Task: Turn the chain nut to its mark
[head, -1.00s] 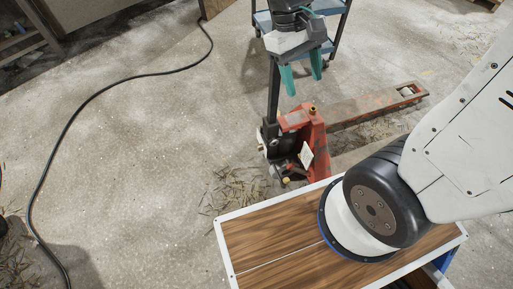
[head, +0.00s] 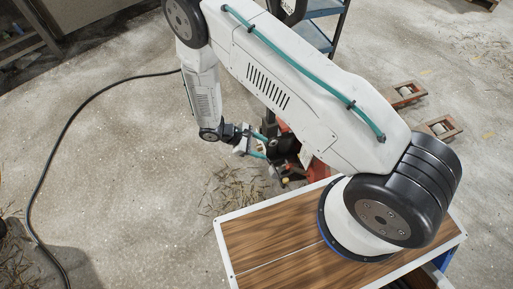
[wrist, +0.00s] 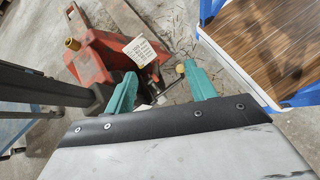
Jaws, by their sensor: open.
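The red pallet truck (wrist: 100,58) fills the upper left of the wrist view; in the head view my arm hides most of it. A small yellow round part (wrist: 180,69) shows near my right finger, beside a white tag with print (wrist: 148,50). I cannot tell which part is the chain nut, and its mark is not readable. My gripper (wrist: 160,74) is open with teal fingers, nothing visibly held. In the head view my gripper (head: 264,146) is at the truck's left side; contact cannot be told.
A wood-topped cart with white edging (head: 265,245) stands close by, also at the wrist view's upper right. A dark upright post (wrist: 40,85) is at the wrist view's left. A blue shelf cart (head: 315,38) stands behind. A black cable (head: 68,130) crosses open floor at left.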

